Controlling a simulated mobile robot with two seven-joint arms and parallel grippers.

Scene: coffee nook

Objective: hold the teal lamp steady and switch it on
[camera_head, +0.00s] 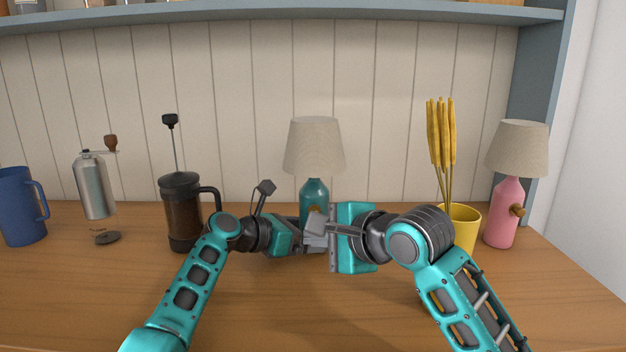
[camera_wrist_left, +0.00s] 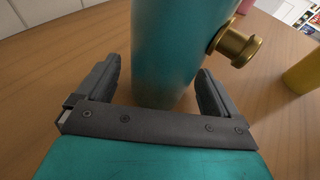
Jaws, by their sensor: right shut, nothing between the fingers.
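The teal lamp stands upright near the middle of the counter, its beige shade (camera_head: 314,148) above a teal base (camera_head: 313,190). A brass knob (camera_head: 314,210) on the base faces me; it also shows in the left wrist view (camera_wrist_left: 232,47). In the left wrist view, the fingers of my left gripper (camera_wrist_left: 160,85) are spread on either side of the lamp base (camera_wrist_left: 168,60), with a visible gap at the left finger. My right gripper (camera_head: 312,232) is shut and empty, in front of the lamp base and just below the knob. The grippers hide the lamp's foot.
A French press (camera_head: 181,215) stands left of the lamp, with a grinder (camera_head: 95,188) and a blue mug (camera_head: 18,205) further left. A yellow pot (camera_head: 465,225) with dried stems and a pink lamp (camera_head: 503,210) stand right. The front counter (camera_head: 290,315) is clear.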

